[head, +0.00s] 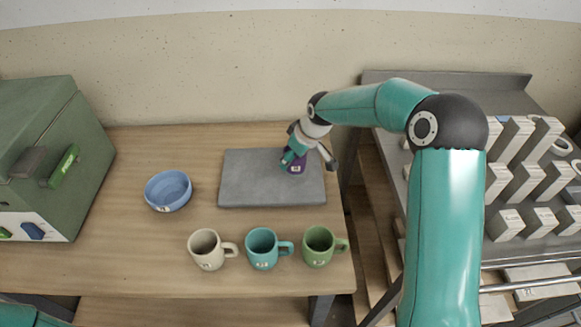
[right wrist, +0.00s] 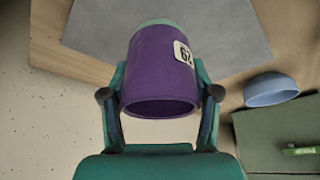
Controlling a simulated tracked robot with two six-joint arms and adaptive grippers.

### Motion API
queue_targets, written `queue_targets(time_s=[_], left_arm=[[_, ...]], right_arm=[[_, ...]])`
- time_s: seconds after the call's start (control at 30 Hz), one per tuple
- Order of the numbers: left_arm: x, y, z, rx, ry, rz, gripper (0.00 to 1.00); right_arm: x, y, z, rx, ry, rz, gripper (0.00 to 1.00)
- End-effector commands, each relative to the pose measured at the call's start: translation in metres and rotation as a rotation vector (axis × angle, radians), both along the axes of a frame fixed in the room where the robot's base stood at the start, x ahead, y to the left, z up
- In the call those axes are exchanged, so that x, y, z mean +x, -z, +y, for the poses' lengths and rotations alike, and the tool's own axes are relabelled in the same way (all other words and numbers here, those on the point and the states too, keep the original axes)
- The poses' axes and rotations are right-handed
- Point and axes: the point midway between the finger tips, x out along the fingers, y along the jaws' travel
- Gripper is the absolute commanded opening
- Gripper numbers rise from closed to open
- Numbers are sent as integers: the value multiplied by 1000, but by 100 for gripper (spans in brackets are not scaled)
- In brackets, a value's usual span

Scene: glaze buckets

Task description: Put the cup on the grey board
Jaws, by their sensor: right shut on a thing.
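A purple cup (head: 297,167) with a white number label is at the right part of the grey board (head: 245,182) in the head view. My right gripper (head: 294,158) is shut on this cup, coming from behind and above. In the right wrist view the purple cup (right wrist: 160,68) sits between the two fingers of my right gripper (right wrist: 160,98), and the grey board (right wrist: 225,28) is beyond it. I cannot tell whether the cup's base touches the board. My left gripper is not in view.
A cream mug (head: 206,249), a teal mug (head: 262,248) and a green mug (head: 318,246) stand along the table's front. A blue bowl (head: 168,190) is left of the board, beside a green box (head: 50,155). A rack with white blocks (head: 525,180) stands at right.

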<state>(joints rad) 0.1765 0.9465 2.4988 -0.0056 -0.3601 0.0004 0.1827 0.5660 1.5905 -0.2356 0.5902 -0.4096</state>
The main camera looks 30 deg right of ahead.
Motion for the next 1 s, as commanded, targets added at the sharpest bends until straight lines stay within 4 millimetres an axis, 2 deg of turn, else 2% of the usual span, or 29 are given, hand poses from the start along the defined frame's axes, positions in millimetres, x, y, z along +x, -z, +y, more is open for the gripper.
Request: queue_targets(time_s=[0.2,0.3,0.63,0.67,0.7,0.8,1.0], left_arm=[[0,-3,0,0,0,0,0],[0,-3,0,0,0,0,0],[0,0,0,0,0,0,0],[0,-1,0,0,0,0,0],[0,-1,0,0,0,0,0],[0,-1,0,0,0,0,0],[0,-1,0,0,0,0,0]], right_arm=[[-1,30,0,0,0,4,19],[-1,39,0,0,0,2,19],[0,42,0,0,0,0,19],[0,42,0,1,0,1,64],[0,41,0,0,-1,1,71],[0,41,1,0,-1,1,86],[0,41,1,0,-1,1,86]])
